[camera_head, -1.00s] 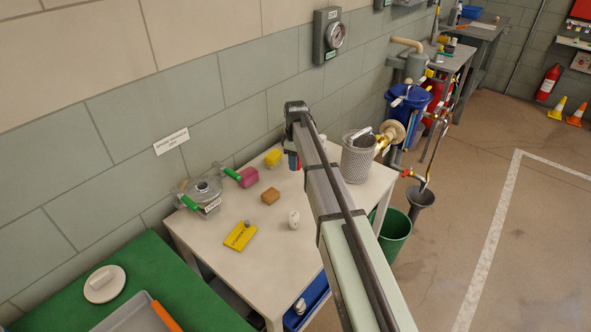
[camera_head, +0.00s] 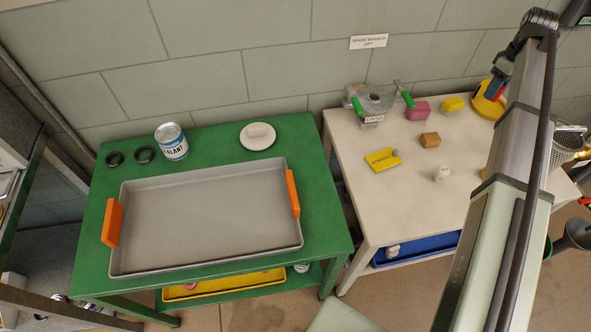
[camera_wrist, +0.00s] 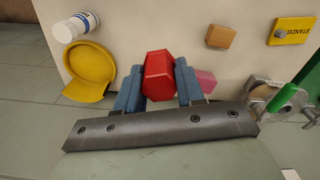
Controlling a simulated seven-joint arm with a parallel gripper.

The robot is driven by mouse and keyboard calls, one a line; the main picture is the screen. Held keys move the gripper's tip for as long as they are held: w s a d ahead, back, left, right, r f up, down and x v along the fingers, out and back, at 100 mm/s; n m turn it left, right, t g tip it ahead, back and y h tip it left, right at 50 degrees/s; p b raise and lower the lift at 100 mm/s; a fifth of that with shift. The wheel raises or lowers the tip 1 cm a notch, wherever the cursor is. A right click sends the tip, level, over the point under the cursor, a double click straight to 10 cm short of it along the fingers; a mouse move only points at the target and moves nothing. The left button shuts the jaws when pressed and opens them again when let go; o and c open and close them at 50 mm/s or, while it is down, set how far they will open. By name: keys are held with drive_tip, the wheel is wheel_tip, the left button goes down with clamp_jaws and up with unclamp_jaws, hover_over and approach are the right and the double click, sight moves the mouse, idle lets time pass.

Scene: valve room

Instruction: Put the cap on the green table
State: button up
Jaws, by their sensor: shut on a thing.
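A red hexagonal cap (camera_wrist: 158,72) sits between the two blue fingers of my gripper (camera_wrist: 158,84) in the wrist view, which is shut on it. In the head view my gripper (camera_head: 494,92) is at the upper right, over the back of the white table, with a bit of red showing at its fingers. The arm hides part of that area. The green table (camera_head: 215,145) stands to the left, apart from the gripper.
A grey tray (camera_head: 210,215) with orange handles covers much of the green table. A can (camera_head: 172,143), two black rings (camera_head: 130,156) and a white dish (camera_head: 257,137) stand behind it.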

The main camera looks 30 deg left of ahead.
wheel_tip(320, 180, up, 3)
drive_tip(key=shift+r, duration=0.2)
drive_tip(key=s+a, duration=0.6)
drive_tip(key=a, duration=0.6)
drive_tip(key=s+a+n, duration=0.1)
drive_tip(key=s+a, duration=0.5)
drive_tip(key=a, duration=0.6)
drive_tip(key=s+a+n, duration=0.1)
drive_tip(key=s+a, duration=0.5)
drive_tip(key=a, duration=0.6)
drive_tip(key=shift+s+a+f, duration=0.15)
drive_tip(key=shift+s+a, duration=0.1)
drive_tip(key=shift+s, duration=0.05)
drive_tip(key=s+a, duration=1.1)
drive_tip(key=s, duration=0.1)
wheel_tip(320, 180, down, 11)
drive_tip(key=shift+w+d+n, duration=0.3)
drive_tip(key=shift+w+d, duration=0.1)
drive_tip(key=shift+w, duration=0.05)
drive_tip(key=shift+f, duration=0.15)
